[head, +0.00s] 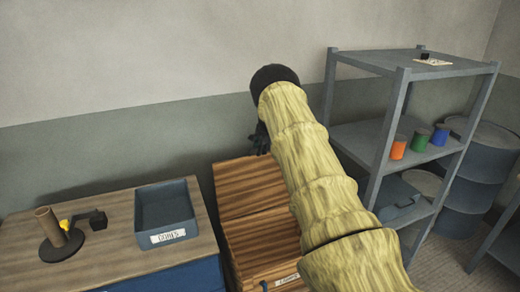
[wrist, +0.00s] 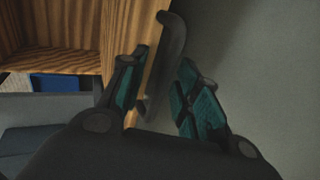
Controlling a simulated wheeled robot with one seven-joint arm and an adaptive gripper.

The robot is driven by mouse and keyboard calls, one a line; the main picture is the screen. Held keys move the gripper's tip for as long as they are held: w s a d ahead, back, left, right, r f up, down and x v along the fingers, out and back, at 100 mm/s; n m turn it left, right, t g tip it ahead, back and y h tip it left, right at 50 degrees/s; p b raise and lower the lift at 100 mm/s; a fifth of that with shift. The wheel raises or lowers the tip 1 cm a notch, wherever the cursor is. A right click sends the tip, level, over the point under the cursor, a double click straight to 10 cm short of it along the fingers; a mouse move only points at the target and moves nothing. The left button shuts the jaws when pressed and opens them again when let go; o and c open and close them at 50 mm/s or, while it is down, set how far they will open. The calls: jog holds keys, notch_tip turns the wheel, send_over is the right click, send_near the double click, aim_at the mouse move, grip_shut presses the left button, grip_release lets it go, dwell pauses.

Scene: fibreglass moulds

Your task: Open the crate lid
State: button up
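The wooden crate (head: 262,240) stands on the floor between the bench and the shelf unit. Its lid (head: 248,187) appears raised at the back, with the planked inner face showing. In the wrist view the hollow crate inside (wrist: 62,28) shows at upper left, and the lid (wrist: 128,30) stands beside it. A dark curved handle (wrist: 172,45) is at the lid's edge. My gripper (head: 262,138) is at the lid's top edge, partly hidden by my arm. In the wrist view its fingers (wrist: 158,95) are apart, either side of the handle, with a gap on the right.
A wooden-topped bench (head: 110,262) is at left, bearing a grey bin (head: 166,208) and a dark round stand (head: 62,246) with a brown tube. A grey shelf unit (head: 398,118) with coloured cans is at right, close to my arm. The wall is behind the crate.

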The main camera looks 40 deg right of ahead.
jog(key=shift+a+r, duration=0.1)
jog(key=shift+r, duration=0.05)
jog(key=v, duration=1.1)
jog(key=shift+r, duration=0.25)
jog(key=shift+s+a, duration=0.1)
jog(key=shift+s, duration=0.05)
dwell(0.3)
